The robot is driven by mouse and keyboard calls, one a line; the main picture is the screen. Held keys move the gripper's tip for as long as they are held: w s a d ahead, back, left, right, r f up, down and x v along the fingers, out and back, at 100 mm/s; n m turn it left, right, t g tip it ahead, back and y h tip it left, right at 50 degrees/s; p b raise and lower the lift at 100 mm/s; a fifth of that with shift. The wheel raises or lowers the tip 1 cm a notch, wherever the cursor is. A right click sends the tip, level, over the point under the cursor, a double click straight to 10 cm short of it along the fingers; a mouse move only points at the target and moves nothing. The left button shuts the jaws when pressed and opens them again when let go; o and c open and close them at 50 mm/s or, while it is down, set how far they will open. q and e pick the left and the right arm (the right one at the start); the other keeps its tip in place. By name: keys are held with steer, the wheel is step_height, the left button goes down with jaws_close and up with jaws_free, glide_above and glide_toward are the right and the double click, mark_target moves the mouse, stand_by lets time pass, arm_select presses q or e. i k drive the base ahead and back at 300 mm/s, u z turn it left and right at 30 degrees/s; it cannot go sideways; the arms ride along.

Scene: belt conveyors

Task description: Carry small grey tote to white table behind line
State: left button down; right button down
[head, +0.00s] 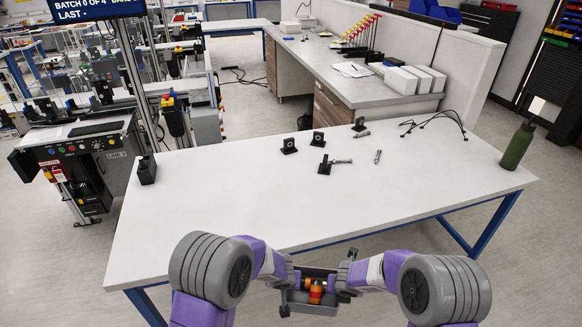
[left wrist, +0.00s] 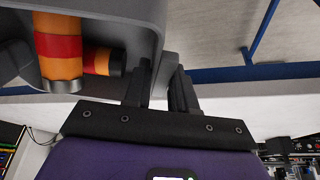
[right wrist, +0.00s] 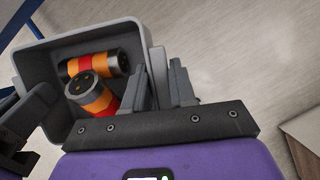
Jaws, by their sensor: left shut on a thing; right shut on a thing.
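The small grey tote (head: 300,303) is held between my two grippers, just off the near edge of the white table (head: 225,205). It holds orange and red cylinders (head: 316,291) with dark ends. My left gripper (head: 291,276) is shut on the tote's left wall; in the left wrist view the tote wall (left wrist: 150,30) passes between its fingers. My right gripper (head: 347,280) is shut on the opposite wall; in the right wrist view the tote (right wrist: 38,70) shows its inside with two cylinders (right wrist: 95,92). The tote's underside is hidden.
On the table are small black brackets (head: 289,146), metal pins (head: 378,157), a black cable (head: 432,122), a green bottle (head: 517,146) and a black holder (head: 147,170). The table's near half is clear. A grey workbench (head: 350,90) stands behind; the conveyor line (head: 90,130) is at left.

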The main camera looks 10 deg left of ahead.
mark_target(235, 228)
steer(key=u, duration=0.8)
steer(key=i, duration=1)
